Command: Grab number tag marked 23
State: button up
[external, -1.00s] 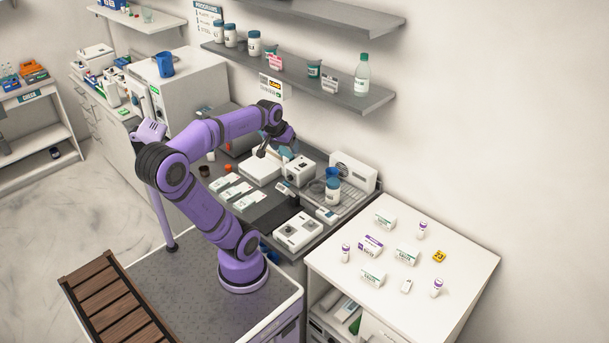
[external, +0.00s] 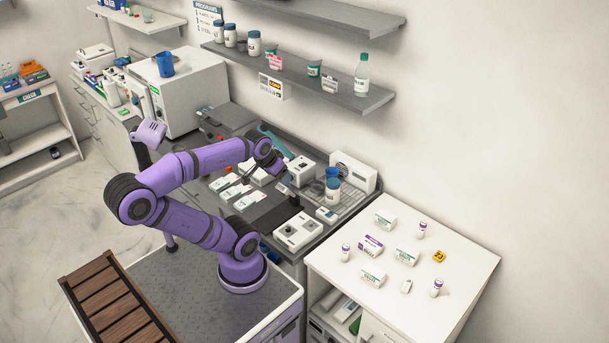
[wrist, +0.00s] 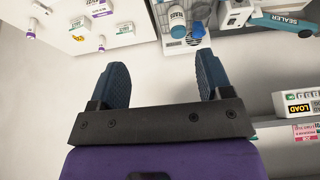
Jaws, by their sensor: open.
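A small yellow tag with dark marks (external: 439,256) lies flat on the white table at the right, among small boxes and vials. Its number is too small to read. In the wrist view the yellow tag (wrist: 78,38) shows at the upper left, well beyond the fingers. My gripper (external: 282,171) is over the grey counter, left of the white table and far from the tag. In the wrist view my gripper (wrist: 163,77) has its two dark blue fingers wide apart with nothing between them.
White boxes (external: 406,254) and purple-capped vials (external: 437,287) stand around the tag on the white table (external: 330,256). The grey counter holds a blue cup (external: 332,190), a jar and white devices (external: 298,232). Wall shelves (external: 300,77) with jars hang above the counter.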

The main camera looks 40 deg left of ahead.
jog(key=w+d+r+g, duration=0.1)
jog(key=w+d, duration=0.5)
jog(key=w, duration=0.6)
jog(key=w+d+r+g, duration=0.15)
jog(key=w+d, duration=0.45)
jog(key=w, duration=0.6)
send_over(440, 255)
jog(key=s, duration=0.1)
jog(key=shift+g, duration=0.45)
notch_tip(440, 255, down, 36)
jog(key=shift+s+a+f, duration=0.1)
jog(key=shift+w+f, duration=0.2)
jog(key=shift+f, duration=0.7)
jog(key=shift+w+f, duration=0.2)
jog(key=shift+f, duration=0.65)
jog(key=shift+w+f, duration=0.2)
jog(key=shift+f, duration=0.7)
jog(key=c, duration=1)
